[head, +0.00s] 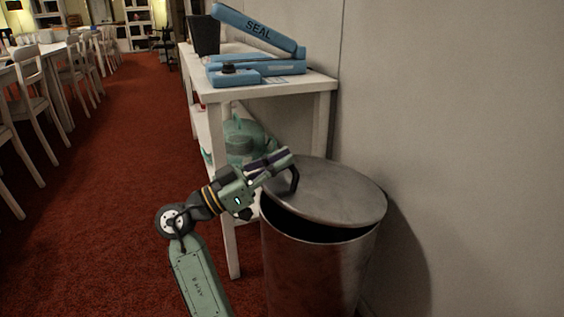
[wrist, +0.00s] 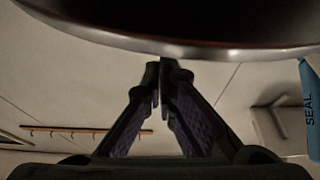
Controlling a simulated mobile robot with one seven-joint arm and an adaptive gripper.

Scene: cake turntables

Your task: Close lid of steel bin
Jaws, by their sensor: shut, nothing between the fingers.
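The steel bin (head: 312,268) stands on the floor against the wall in the head view. Its round grey lid (head: 338,192) is slightly raised, with a dark gap between it and the bin's rim at the front. A dark curved piece (head: 295,180) shows at the lid's left edge; I cannot tell whether it is a handle or part of my gripper. My gripper (head: 287,158) is shut and empty at the lid's left side. In the wrist view, my shut fingertips (wrist: 161,78) are close to a curved metal rim (wrist: 190,50), likely the lid's. Contact is unclear.
A white shelf table (head: 265,91) stands behind the bin, holding a blue SEAL-marked device (head: 257,30) and a dark container (head: 205,36). A greenish object (head: 243,136) sits on its lower shelf. The wall (head: 450,120) is close on the right.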

